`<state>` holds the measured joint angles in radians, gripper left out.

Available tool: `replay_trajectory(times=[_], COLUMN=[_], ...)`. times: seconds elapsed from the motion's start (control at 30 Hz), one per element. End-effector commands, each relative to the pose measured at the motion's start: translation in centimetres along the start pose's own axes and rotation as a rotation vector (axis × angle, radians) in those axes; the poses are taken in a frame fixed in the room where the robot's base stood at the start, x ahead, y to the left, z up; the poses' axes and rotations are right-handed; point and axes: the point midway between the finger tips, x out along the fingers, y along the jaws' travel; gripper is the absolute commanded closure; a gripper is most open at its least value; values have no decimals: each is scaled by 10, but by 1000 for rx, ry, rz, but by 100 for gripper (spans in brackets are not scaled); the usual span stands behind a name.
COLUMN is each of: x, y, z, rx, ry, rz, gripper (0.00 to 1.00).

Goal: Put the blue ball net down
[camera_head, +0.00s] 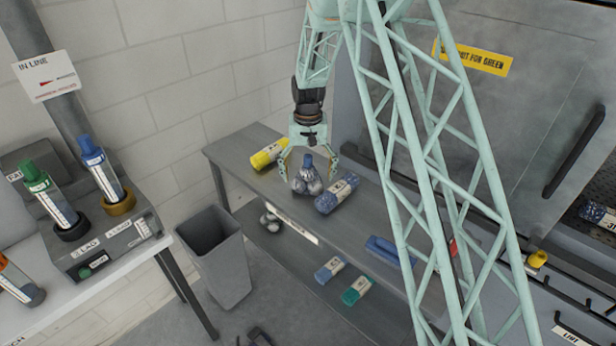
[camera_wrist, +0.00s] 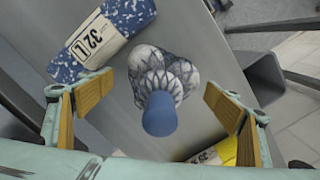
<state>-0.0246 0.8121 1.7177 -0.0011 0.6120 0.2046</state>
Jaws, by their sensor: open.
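The blue ball net (camera_head: 307,180) is a net of pale balls with a blue top. It rests on the upper shelf of the grey bench (camera_head: 232,165). My gripper (camera_head: 308,168) is above and around it, with one finger on each side. In the wrist view the net (camera_wrist: 162,85) sits between the spread fingers of my gripper (camera_wrist: 152,108), with its blue top pointing towards the camera. Gaps show between the net and both fingers, so the gripper is open and not holding it.
A blue speckled roll (camera_head: 337,194) lies right of the net, and a yellow roll (camera_head: 269,153) lies behind left. A lower shelf holds a blue roll (camera_head: 329,269) and a green roll (camera_head: 357,290). A grey bin (camera_head: 213,255) stands left of the bench.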

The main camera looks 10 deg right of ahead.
Motion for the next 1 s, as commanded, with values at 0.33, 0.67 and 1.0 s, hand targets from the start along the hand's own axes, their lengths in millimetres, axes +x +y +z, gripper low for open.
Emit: replay_trajectory(times=[0.33,0.67,1.0], x=[-11,-50,-98], y=[0,0,0], z=[-1,-1,0], rx=[0,0,0], ry=[2,3,2], rz=[-1,-1,0], gripper=[17,17,17])
